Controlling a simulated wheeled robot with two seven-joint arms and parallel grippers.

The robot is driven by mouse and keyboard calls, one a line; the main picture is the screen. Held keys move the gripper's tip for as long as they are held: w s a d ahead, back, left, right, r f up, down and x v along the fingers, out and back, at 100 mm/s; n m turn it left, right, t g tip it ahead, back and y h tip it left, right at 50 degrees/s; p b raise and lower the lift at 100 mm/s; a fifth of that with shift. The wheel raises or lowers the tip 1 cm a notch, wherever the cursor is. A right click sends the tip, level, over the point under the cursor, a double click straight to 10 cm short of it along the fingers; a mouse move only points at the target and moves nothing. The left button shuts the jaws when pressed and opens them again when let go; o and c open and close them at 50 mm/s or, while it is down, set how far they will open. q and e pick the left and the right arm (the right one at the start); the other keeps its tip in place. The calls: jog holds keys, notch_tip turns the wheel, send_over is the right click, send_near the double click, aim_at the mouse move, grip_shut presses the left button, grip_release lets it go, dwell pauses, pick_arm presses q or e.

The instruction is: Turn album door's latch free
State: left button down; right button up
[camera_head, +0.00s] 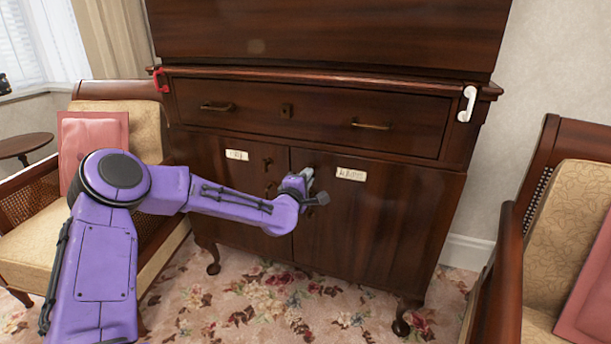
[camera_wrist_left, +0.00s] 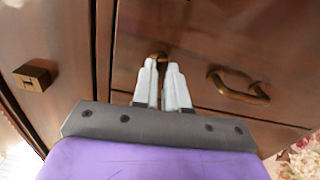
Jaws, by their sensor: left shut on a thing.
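The album door (camera_head: 348,215) is the right-hand dark wood door of the cabinet, with a small white label (camera_head: 351,174) whose lettering is hard to read. It looks closed. My left gripper (camera_head: 307,177) is at its upper left corner, near the seam between the doors. In the left wrist view the gripper (camera_wrist_left: 161,66) has its pale fingers close together on a small brass latch (camera_wrist_left: 160,56), mostly hidden by them. A curved brass handle (camera_wrist_left: 237,88) is beside it on the same door. My right gripper is not in view.
Chairs (camera_head: 565,240) flank the cabinet.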

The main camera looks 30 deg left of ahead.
pick_arm(q)
jog(key=shift+m, duration=0.6)
jog(key=c, duration=1.2)
grip_release()
jog(key=shift+o, duration=0.2)
jog(key=p+v, duration=0.2)
jog(key=v, duration=0.8)
jog(key=shift+s, duration=0.25)
jog(key=shift+d, duration=0.1)
